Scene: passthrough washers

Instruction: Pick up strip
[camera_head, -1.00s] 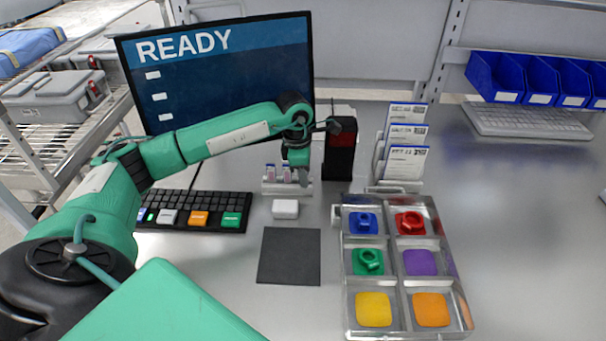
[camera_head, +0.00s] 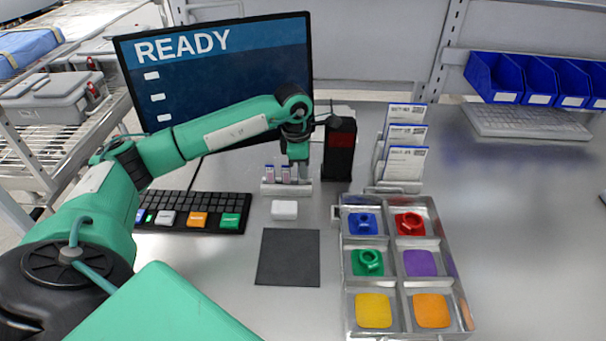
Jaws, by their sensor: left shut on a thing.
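A small white rack (camera_head: 272,189) stands on the table below the monitor. Two pale strips with coloured tops stand upright in it, a left strip (camera_head: 269,173) and a middle strip (camera_head: 286,174). My left gripper (camera_head: 302,172) points down at the right end of the rack. It is shut on a strip there, which is mostly hidden by the fingers. I cannot tell whether that strip is clear of the rack. My right gripper is not in view.
A black and red device (camera_head: 340,150) stands close to the right of my left gripper. A white block (camera_head: 284,210), dark mat (camera_head: 289,257) and keypad (camera_head: 215,208) lie in front. A metal tray (camera_head: 391,276) with coloured pads is at right. The monitor (camera_head: 220,75) stands behind my arm.

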